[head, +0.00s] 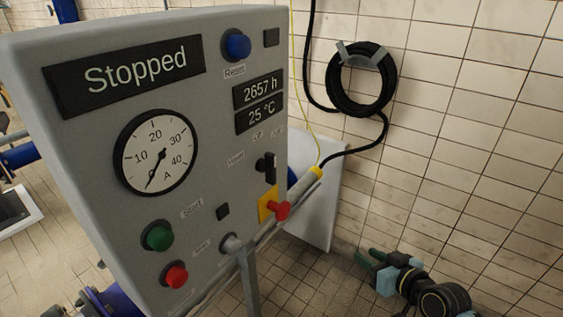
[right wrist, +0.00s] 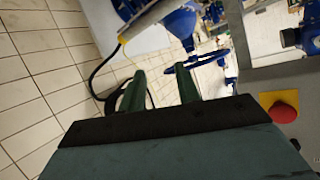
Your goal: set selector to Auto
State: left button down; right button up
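The grey control panel (head: 95,150) fills the left and middle of the head view. Its black selector knob (head: 267,167) sits near the right edge, with its handle about upright. The small labels around it are too blurred to read surely. My right gripper (head: 367,258) is low at the right in the head view, clear of the panel and well away from the selector. In the right wrist view its two green fingers (right wrist: 161,80) stand apart with nothing between them. The selector is not clearly visible there. My left gripper is not in view.
The panel carries a "Stopped" display (head: 125,76), a gauge (head: 156,152), a blue Reset button (head: 236,45), a green button (head: 157,236) and a red button (head: 175,275). A coiled black cable (head: 335,88) hangs on the tiled wall.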

jog(key=s+a+r+n+y+p, duration=0.1)
jog(key=a+r+n+y, duration=0.15)
jog(key=r, duration=0.65)
jog(key=s+a+r+n+y, duration=0.1)
jog(key=a+r+y, duration=0.15)
jog(key=r, duration=0.55)
jog(key=n+g+y+p, duration=0.1)
jog(key=n+y, duration=0.3)
send_near(275, 157)
jog(key=p+x, duration=0.3)
jog(key=x, duration=0.6)
jog(key=shift+a, duration=0.1)
jog(key=shift+c, duration=0.2)
grip_shut()
